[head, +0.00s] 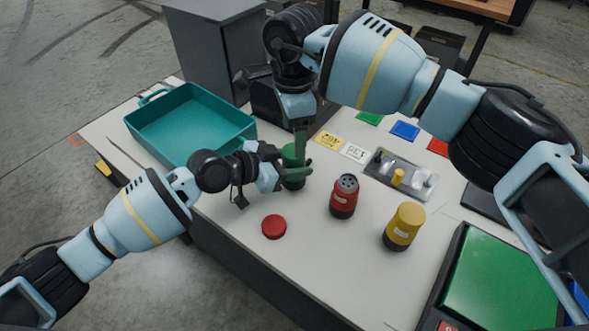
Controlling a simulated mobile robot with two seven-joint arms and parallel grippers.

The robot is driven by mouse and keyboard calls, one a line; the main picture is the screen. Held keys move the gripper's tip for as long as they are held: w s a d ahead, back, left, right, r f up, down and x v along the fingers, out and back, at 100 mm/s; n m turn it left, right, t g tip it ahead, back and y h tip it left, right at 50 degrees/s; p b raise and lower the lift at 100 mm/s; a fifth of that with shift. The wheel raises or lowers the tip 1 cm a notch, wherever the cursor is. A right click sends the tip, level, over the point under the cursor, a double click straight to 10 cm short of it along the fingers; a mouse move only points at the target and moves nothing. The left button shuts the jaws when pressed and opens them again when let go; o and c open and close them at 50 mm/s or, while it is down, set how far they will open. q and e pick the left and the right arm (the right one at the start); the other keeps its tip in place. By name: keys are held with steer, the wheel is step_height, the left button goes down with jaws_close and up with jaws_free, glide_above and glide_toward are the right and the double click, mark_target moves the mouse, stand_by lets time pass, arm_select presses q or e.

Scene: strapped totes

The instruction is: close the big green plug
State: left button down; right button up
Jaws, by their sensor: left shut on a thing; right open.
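The big green plug (292,154) stands upright on the white table, left of the red plug. My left gripper (279,172) reaches it from the left and is shut on its body. My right gripper (303,152) comes down from above at the green plug's right side and is open. A green piece shows by its fingers; whether it touches the plug's top I cannot tell. The fingertips of both grippers partly hide the green plug.
A red plug (344,197) with a holed top and a yellow plug (404,227) stand to the right. A red cap (274,227) lies in front. A teal tray (190,125) is at the back left. A grey metal holder (415,184) and a green panel (500,282) are at the right.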

steer(key=o, duration=0.5)
steer(key=shift+o, duration=0.2)
step_height(320, 180, up, 12)
stand_by(0.4)
arm_select(q)
steer(key=c, duration=0.6)
jaws_free()
steer(key=shift+c, duration=0.2)
steer(key=shift+v, duration=3.9)
arm_select(e)
steer(key=shift+f, duration=0.5)
